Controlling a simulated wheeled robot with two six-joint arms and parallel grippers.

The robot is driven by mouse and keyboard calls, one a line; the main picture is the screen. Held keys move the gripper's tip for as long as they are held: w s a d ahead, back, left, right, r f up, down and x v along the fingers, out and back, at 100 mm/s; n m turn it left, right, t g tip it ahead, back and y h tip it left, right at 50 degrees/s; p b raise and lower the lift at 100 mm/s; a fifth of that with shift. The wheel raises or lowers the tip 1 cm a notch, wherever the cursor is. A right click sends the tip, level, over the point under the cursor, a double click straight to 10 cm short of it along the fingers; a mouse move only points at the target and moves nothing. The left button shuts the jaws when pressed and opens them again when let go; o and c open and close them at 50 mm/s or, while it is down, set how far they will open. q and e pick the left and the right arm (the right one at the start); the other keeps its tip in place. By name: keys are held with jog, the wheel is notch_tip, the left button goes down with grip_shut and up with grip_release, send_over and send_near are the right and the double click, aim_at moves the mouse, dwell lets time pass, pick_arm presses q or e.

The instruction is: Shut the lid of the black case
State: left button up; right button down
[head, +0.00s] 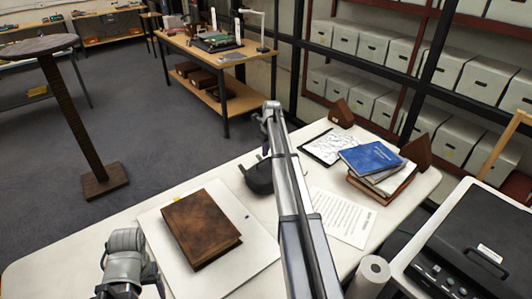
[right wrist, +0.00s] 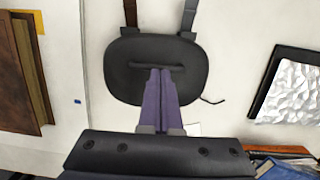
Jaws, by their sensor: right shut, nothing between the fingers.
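A brown book (head: 200,228) lies on a white board left of my right arm. A blue book (head: 370,158) tops a stack at the right, near brown wedges and a framed sheet (head: 328,147).

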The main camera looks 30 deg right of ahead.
jog(key=shift+w+a+f+g+b, duration=0.1)
jog(key=shift+w+f+g+b, duration=0.45)
jog(key=shift+w+f+g, duration=0.3)
jog(key=shift+w+a+f+b, duration=0.15)
jog(key=shift+w+f+b, duration=0.4)
jog(key=shift+b, duration=0.1)
jog(key=shift+r, duration=0.15)
notch_tip(320, 180, up, 8)
jog(key=p, duration=0.7)
jog(key=shift+f+p, duration=0.25)
jog(key=shift+p, duration=0.15)
jog(key=shift+s, duration=0.1)
